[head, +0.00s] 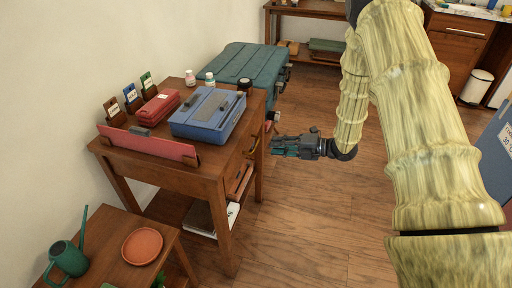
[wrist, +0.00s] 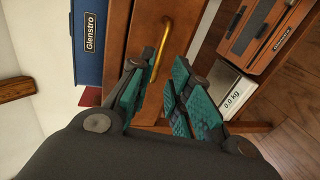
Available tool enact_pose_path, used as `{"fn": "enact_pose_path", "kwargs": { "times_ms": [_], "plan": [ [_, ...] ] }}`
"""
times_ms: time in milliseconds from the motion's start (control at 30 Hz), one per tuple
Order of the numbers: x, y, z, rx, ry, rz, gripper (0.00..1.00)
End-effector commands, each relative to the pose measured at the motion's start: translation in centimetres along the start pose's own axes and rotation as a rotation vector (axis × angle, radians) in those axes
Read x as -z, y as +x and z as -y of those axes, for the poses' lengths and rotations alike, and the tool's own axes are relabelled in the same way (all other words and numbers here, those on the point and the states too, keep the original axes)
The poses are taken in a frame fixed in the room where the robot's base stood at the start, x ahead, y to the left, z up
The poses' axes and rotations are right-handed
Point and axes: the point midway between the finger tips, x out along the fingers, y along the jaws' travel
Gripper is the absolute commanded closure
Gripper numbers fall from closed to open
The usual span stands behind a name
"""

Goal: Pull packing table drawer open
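The packing table (head: 150,169) is a brown wooden table against the wall. Its drawer (wrist: 143,27) has a wooden front with a curved brass handle (wrist: 166,47). In the head view the handle (head: 253,146) shows small on the table's right side, and the drawer looks shut. My gripper (head: 274,147) is just right of the handle, pointing at the drawer front. In the wrist view my gripper (wrist: 160,69) is open, with teal pads on both fingers. The handle's lower end lines up with the gap between them. The fingers look apart from the handle and hold nothing.
A blue case (head: 208,113), a red box (head: 158,107) and small bottles stand on the tabletop. A teal trunk (head: 246,64) stands behind.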

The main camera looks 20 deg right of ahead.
Motion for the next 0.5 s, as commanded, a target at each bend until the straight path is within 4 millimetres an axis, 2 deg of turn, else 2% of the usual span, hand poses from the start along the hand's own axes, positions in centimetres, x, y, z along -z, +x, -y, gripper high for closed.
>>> {"fn": "enact_pose_path", "kwargs": {
  "times_ms": [200,500],
  "plan": [
    [0.0,3.7,0.1,0.0,0.001,-0.001,0.81],
    [0.0,7.6,0.1,0.002,0.002,0.001,0.81]
  ]
}}
